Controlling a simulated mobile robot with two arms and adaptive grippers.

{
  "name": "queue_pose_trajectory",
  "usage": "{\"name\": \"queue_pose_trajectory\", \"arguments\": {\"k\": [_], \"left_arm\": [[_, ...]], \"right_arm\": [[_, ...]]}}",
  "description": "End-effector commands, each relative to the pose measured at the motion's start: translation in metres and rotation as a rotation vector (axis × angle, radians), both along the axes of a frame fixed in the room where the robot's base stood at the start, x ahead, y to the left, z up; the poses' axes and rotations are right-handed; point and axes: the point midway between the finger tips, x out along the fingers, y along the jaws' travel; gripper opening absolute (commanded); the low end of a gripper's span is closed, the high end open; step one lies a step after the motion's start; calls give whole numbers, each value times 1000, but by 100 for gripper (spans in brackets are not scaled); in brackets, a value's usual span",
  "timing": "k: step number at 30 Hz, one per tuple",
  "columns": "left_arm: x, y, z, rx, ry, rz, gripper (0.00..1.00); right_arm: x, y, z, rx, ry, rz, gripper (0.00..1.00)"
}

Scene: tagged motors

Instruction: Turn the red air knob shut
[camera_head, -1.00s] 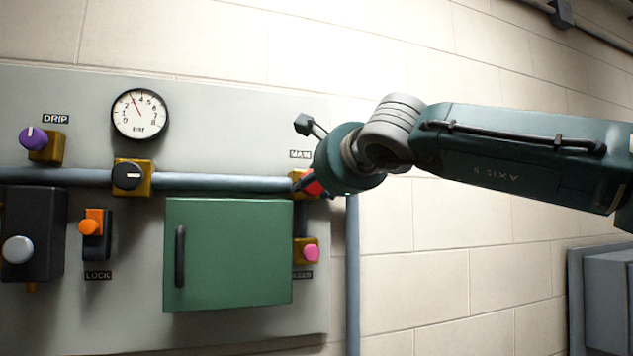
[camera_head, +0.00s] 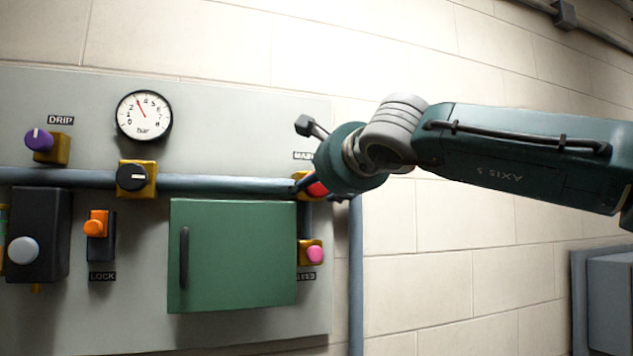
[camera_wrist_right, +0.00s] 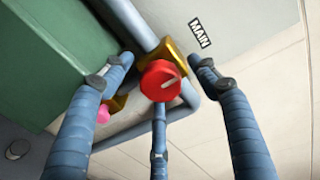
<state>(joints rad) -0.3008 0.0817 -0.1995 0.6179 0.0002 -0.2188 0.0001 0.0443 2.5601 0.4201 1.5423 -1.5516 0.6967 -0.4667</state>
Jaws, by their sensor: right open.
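The red knob (camera_wrist_right: 160,82) sits on a brass valve body (camera_wrist_right: 176,55) on the pipe, beside the MAIN label (camera_wrist_right: 199,33). A pale mark on its face points to the lower right in the wrist view. In the head view, only part of the red knob (camera_head: 317,188) shows behind my right wrist. My right gripper (camera_wrist_right: 160,70) is open, with fingers on both sides of the knob and a third finger below it. No finger clearly grips the knob; whether the lower one touches it I cannot tell. My left gripper is not in view.
A green cabinet door (camera_head: 235,255) is left of the knob, and a pink knob (camera_head: 314,253) is below. Bare wall lies right.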

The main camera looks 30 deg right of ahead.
Motion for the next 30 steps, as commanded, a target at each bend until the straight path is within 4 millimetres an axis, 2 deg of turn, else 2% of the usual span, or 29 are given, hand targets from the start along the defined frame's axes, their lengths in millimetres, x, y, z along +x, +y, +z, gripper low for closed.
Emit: {"name": "queue_pose_trajectory", "arguments": {"k": [5,12,18,23,30], "left_arm": [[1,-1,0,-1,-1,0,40],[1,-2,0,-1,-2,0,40],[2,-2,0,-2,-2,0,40],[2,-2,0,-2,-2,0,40],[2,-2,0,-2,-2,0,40]], "right_arm": [[-23,6,4,-2,-4,3,60],[-73,20,9,-3,-6,2,60],[-103,27,12,-3,-5,2,60],[-113,30,13,-3,-4,2,60],[-114,30,13,-3,-3,2,60]]}}
